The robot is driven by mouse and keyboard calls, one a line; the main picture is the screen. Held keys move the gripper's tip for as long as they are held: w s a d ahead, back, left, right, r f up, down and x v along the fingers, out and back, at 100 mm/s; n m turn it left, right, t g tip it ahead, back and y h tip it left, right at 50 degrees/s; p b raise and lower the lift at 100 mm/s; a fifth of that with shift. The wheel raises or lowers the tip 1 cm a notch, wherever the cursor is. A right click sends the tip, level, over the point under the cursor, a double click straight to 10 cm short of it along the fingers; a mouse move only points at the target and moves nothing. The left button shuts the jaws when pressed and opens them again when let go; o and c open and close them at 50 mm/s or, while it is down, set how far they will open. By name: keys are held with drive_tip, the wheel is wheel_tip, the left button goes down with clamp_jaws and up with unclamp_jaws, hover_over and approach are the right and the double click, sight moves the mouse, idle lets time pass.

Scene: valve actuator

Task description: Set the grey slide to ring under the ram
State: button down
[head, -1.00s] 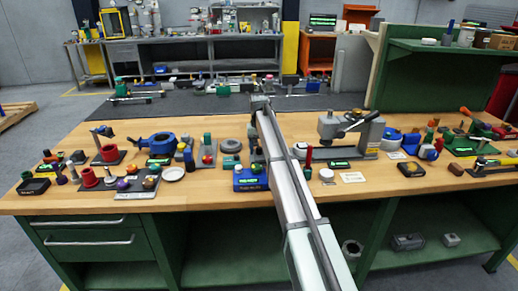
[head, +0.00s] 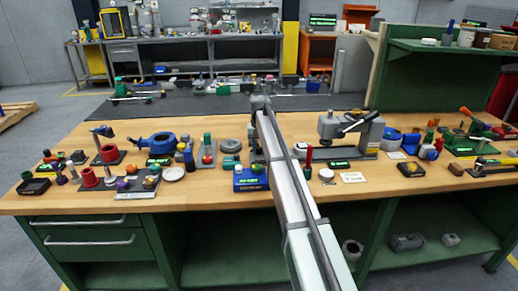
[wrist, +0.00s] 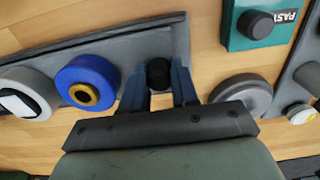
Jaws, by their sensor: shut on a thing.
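In the wrist view my gripper (wrist: 159,90) has its two blue-grey fingers on either side of a black knob (wrist: 159,74), shut on it. The knob stands at the end of a long grey plate (wrist: 130,47), which looks like the grey slide. A blue ring with a brass-coloured centre (wrist: 90,72) sits on the plate, left of the knob. A pale round part with a white square top (wrist: 17,102) is further left. In the head view my arm hides the gripper and the knob. A grey press-like fixture with a black lever (head: 368,142) stands right of my arm. I cannot make out the ram.
In the wrist view a teal box with a black button (wrist: 238,40) lies above right, and a grey round disc (wrist: 247,90) stands close to the right finger. In the head view a blue box with a green display (head: 250,180) stands left of my arm. The bench (head: 210,200) is crowded.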

drive_tip(key=d, duration=1)
drive_tip(key=c, duration=0.8)
unclamp_jaws()
drive_tip(key=shift+c, duration=0.2)
wheel_tip(320, 180, up, 14)
drive_tip(key=shift+f, duration=0.1)
